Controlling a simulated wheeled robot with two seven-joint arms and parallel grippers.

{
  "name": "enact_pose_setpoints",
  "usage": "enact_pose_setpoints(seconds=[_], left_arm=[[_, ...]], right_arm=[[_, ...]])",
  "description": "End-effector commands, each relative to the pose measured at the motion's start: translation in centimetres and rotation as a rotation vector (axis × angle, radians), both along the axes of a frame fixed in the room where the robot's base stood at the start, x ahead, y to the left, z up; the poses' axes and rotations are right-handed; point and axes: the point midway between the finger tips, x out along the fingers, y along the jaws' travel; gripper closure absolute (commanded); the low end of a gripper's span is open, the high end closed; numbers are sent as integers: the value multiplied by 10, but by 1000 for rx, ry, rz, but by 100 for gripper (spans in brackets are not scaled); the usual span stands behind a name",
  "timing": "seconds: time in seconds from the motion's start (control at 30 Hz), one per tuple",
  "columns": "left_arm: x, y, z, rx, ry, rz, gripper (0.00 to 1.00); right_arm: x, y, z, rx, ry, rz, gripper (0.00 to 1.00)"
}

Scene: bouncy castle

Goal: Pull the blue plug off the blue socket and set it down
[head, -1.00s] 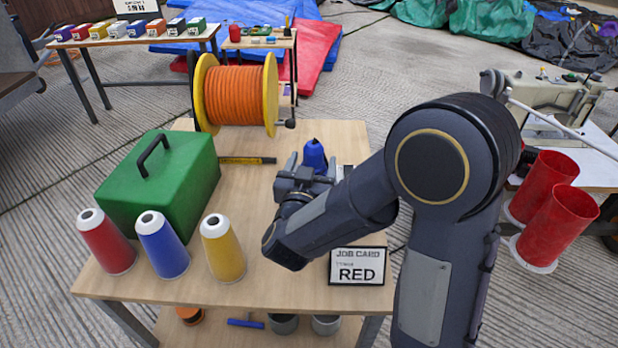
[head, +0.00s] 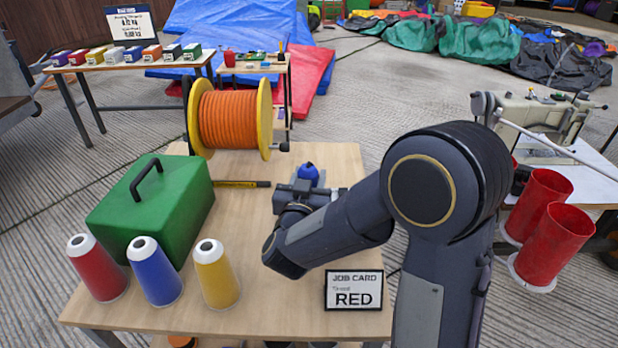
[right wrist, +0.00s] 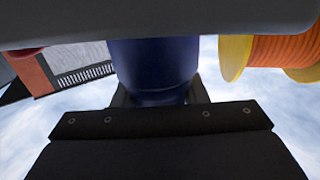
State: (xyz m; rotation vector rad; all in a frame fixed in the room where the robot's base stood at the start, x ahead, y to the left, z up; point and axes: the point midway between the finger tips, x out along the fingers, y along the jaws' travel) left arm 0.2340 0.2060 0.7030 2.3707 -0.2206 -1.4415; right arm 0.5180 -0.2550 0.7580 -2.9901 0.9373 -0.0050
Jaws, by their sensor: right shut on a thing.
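The blue plug (head: 308,173) shows in the head view as a rounded blue top just beyond my right gripper (head: 298,188), on the far part of the wooden table. My right gripper is shut on it. In the right wrist view the plug (right wrist: 153,70) is a dark blue cylinder running down between the jaws. The blue socket cannot be made out; my gripper hides the lower part of the plug. I cannot tell whether plug and socket are apart. My left gripper is not in view.
On the wooden table (head: 285,318) are a green case (head: 150,215), red, blue and yellow thread cones (head: 216,275), an orange cable reel (head: 230,120), a yellow-black tool (head: 240,184) and a job card reading RED (head: 354,290). Bare tabletop lies left of my gripper.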

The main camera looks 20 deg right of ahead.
Motion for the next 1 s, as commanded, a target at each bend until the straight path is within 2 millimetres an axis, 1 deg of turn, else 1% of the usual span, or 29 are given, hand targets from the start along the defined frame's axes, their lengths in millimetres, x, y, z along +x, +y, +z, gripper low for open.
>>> enact_pose_setpoints(seconds=[0.17,1.0], left_arm=[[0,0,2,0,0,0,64],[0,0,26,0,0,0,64]], right_arm=[[0,0,2,0,0,1,87],[0,0,27,1,-1,0,87]])
